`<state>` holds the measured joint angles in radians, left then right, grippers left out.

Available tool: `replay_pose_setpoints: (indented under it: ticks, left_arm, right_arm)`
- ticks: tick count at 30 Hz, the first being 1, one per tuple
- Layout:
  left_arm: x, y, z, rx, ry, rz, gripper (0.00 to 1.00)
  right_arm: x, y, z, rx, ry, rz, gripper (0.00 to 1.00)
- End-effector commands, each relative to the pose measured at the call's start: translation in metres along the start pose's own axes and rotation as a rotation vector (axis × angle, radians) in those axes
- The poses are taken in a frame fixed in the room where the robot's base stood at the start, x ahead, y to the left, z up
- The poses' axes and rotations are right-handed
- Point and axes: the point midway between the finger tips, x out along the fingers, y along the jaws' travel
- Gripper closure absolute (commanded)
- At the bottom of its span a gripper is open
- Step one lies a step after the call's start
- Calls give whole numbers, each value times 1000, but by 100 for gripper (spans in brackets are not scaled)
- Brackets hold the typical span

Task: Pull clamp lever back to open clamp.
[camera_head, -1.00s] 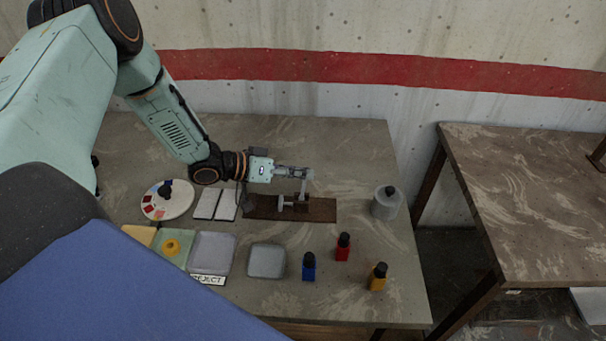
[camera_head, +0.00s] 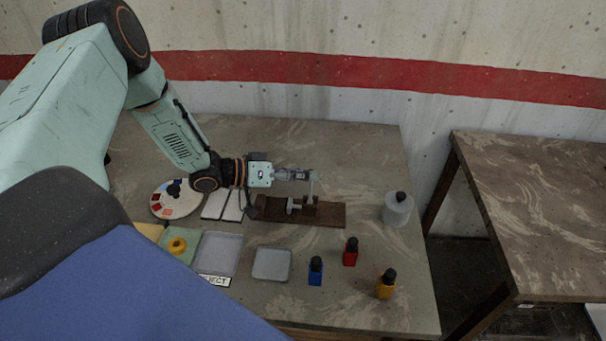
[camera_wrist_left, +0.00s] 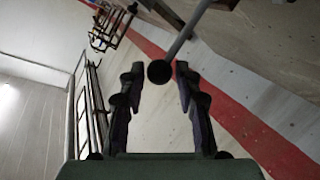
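The clamp (camera_head: 297,207) is a small grey and dark fixture on a brown board (camera_head: 330,215) on the table. Its thin grey lever (camera_head: 310,189) stands roughly upright from it. My left gripper (camera_head: 312,175) is at the top of the lever, reaching in from the left. In the left wrist view, the lever's round dark end (camera_wrist_left: 159,72) sits between the left gripper's fingertips (camera_wrist_left: 159,80), with its rod running up and right. The fingers are apart, with gaps visible beside the round end. My right gripper is not in view.
A grey tray (camera_head: 271,264), a REJECT tray (camera_head: 219,254), and blue (camera_head: 315,271), red (camera_head: 350,252) and yellow (camera_head: 386,284) bottles stand in front of the board. A whitish bottle (camera_head: 397,210) is at the right. A second table (camera_head: 540,215) stands beyond a gap.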

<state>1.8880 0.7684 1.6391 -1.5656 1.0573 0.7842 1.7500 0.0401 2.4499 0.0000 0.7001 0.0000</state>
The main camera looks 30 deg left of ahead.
Motion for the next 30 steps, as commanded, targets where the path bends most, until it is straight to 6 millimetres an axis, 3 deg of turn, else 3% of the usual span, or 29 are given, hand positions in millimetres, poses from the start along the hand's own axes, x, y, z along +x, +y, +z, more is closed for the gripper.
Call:
replay_pose_setpoints:
  ticks: [4, 15, 30]
  left_arm:
    - [0, 0, 0, 0, -1, 0, 51]
    - [-3, 0, 0, 0, 0, -1, 50]
    - [-55, 0, -2, -1, 6, -1, 50]
  right_arm:
    - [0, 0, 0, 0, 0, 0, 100]
    - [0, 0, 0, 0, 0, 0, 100]
    - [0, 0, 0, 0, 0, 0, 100]
